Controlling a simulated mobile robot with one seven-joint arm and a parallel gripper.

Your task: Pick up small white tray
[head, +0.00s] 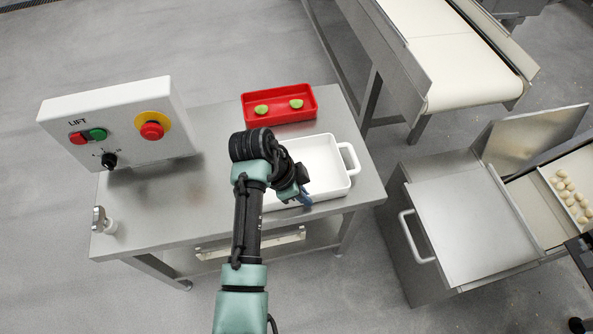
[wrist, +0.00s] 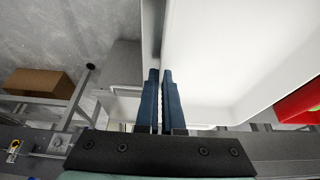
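The small white tray (head: 341,187) is a rectangular dish with a looped handle at its right end. It sits on the steel table near the right front, and my arm hides its left part. My gripper (head: 304,200) is at the tray's front long side. In the wrist view, the blue fingers of my gripper (wrist: 161,75) are close together, with the thin tray wall between them. The white inside of the tray (wrist: 225,60) fills the right of that view and looks empty.
A red tray (head: 279,116) with two green pieces stands just behind the white one. A lift control box (head: 125,122) stands at the table's left. A conveyor (head: 455,65) and a steel machine (head: 455,220) are to the right. The table's left middle (head: 190,205) is clear.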

